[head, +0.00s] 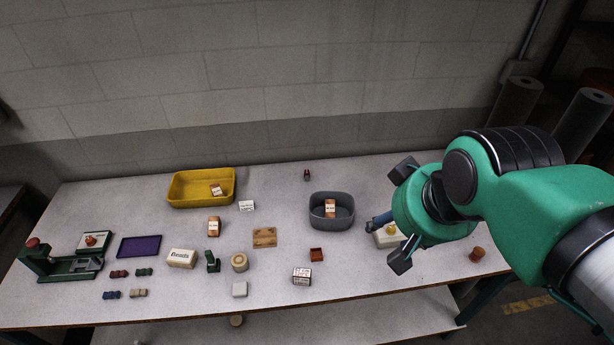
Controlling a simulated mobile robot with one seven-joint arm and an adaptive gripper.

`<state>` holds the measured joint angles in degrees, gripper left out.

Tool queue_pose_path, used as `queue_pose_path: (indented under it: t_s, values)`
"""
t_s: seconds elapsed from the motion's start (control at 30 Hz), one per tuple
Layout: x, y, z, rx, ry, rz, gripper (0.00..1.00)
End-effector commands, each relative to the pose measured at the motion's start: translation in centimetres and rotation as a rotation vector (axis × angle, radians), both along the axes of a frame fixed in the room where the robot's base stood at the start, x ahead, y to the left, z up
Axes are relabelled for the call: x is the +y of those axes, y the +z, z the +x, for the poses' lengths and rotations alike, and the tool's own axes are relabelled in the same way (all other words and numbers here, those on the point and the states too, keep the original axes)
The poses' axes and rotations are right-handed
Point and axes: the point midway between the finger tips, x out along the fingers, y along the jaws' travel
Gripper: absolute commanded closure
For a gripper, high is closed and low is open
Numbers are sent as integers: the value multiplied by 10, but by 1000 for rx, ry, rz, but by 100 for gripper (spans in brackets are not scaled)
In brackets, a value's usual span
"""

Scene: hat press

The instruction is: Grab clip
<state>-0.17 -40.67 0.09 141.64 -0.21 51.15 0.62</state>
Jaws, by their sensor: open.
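My gripper (396,213) is at the right of the head view, above the right part of the table. No object is clearly recognisable as the clip at this size. Candidates are small pieces at the left front: a dark red one (119,274), a green one (144,272), a blue one (111,295) and a beige one (138,293). A small dark green upright piece (212,262) stands farther right. All are well left of my gripper. A white object with a yellow top (388,236) is partly hidden by my gripper.
A green press-like device (62,267) stands at the table's left end, beside a purple tray (139,247). A yellow bin (202,188) and a grey bin (331,211) each hold a box. Small boxes and blocks are scattered between. A wall stands behind the table (350,274).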

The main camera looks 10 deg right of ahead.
Motion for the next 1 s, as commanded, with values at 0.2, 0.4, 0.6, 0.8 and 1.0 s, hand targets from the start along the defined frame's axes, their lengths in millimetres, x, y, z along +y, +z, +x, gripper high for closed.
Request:
queue_pose_path:
  t_s: [0.2, 0.4, 0.6, 0.8, 1.0]
  values:
    - [1, 14, 41, 18, -13, 4, 48]
    - [2, 24, 90, 36, -30, 6, 48]
    - [5, 27, 141, 54, -46, 9, 48]
    - [8, 24, 194, 71, -62, 12, 48]
    - [13, 14, 247, 88, -77, 13, 48]
